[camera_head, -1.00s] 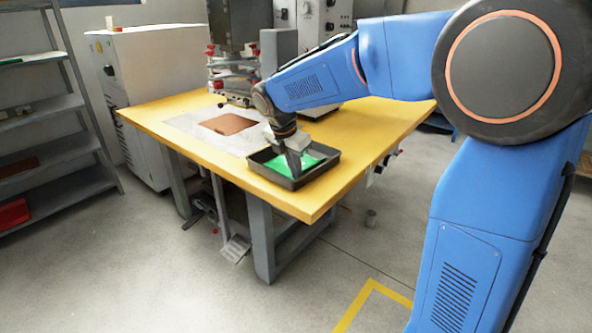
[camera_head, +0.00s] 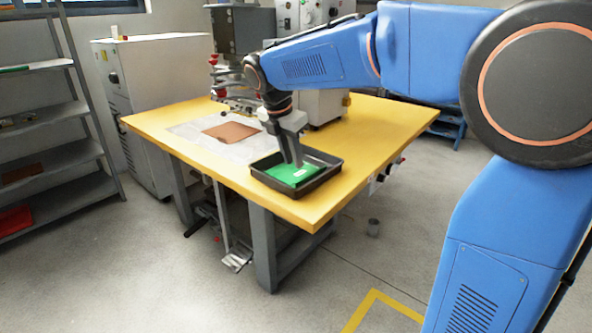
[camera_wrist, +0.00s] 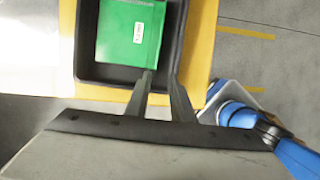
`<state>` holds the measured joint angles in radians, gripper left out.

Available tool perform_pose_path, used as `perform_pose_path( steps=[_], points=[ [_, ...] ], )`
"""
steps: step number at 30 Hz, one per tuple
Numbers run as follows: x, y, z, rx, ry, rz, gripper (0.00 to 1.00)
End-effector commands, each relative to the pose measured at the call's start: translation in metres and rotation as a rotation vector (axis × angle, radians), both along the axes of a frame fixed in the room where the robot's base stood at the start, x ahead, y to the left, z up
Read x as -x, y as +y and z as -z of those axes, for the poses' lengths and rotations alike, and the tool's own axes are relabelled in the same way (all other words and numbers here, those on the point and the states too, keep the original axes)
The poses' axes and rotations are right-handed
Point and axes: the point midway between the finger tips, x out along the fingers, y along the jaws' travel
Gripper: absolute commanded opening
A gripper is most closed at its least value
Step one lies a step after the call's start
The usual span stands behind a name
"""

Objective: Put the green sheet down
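The green sheet (camera_head: 290,174) lies flat in a black tray (camera_head: 323,179) on the yellow table. A small white label shows on it. In the wrist view the sheet (camera_wrist: 120,30) fills much of the tray (camera_wrist: 90,72), with its lower edge just ahead of my fingers. My gripper (camera_head: 292,163) points down above the tray. In the wrist view my gripper (camera_wrist: 160,75) has its two fingers apart, with a gap and nothing held between them. The fingertips are close to the sheet's edge; I cannot tell whether they touch it.
The yellow table (camera_head: 375,130) carries a brown sheet (camera_head: 232,131) on a pale mat (camera_head: 190,133), left of the tray. A welding machine (camera_head: 240,50) stands behind. Grey shelves (camera_head: 50,110) are at the left. The table's right part is clear.

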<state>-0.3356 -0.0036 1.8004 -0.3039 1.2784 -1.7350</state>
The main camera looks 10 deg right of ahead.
Motion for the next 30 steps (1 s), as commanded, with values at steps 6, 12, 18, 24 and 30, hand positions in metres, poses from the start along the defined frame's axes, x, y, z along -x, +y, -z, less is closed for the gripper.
perform_pose_path(
  steps=[6, 12, 18, 24, 30],
  points=[
    [0.004, 0.007, -0.026, -0.001, -0.002, -0.001, 0.22],
    [0.006, 0.009, -0.033, -0.001, -0.001, 0.000, 0.22],
    [0.022, -0.004, -0.034, -0.032, -0.030, 0.089, 0.22],
    [0.076, -0.039, -0.028, -0.147, -0.124, 0.407, 0.22],
    [0.138, -0.069, -0.011, -0.282, -0.217, 0.775, 0.22]
  ],
)
